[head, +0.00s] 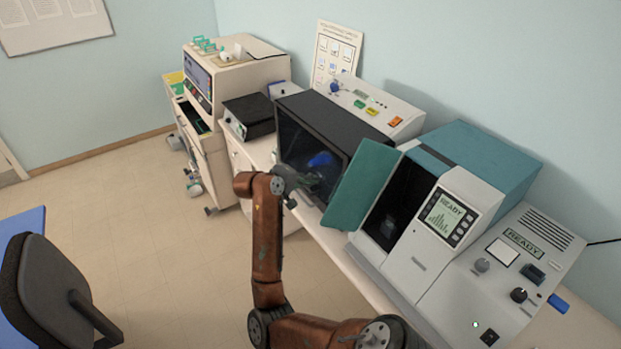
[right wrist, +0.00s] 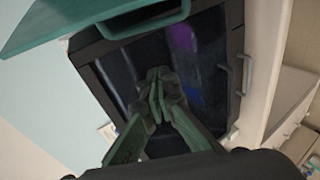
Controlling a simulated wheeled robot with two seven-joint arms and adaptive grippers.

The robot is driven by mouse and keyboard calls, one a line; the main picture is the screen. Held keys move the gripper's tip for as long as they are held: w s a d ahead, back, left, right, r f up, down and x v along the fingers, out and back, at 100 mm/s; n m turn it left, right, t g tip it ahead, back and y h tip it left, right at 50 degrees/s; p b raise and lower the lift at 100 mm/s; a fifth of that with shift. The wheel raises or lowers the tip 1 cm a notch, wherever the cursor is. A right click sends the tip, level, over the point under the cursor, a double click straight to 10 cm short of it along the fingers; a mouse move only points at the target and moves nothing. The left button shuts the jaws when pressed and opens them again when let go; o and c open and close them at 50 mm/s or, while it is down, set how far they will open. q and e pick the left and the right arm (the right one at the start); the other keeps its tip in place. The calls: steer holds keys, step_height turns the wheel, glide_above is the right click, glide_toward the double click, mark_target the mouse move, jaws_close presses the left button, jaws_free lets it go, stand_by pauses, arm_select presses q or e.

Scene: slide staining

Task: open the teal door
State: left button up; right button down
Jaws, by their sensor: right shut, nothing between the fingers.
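The teal door (head: 362,187) stands swung open at the left side of the grey and teal machine (head: 430,225). The machine's dark interior (head: 398,195) shows beside it, with a small pale object low inside. In the right wrist view the teal door (right wrist: 85,22) fills the upper left, with a teal loop-like handle (right wrist: 150,27) at the top. My right gripper (head: 314,181) is left of the door, in front of the dark-fronted machine, apart from the door as far as I can see. Its fingers (right wrist: 156,92) are shut and empty. My left gripper is out of view.
The dark-fronted machine (head: 300,140) stands left of the door, close behind my right gripper; its handle (right wrist: 246,74) shows in the right wrist view. A READY panel (head: 545,265) is at the right. A chair (head: 50,295) stands at lower left. The floor between is clear.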

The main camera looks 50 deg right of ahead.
steer(key=s+d+f+p, duration=0.2)
steer(key=s+d+p, duration=0.2)
steer(key=shift+f, duration=0.3)
steer(key=shift+a, duration=0.2)
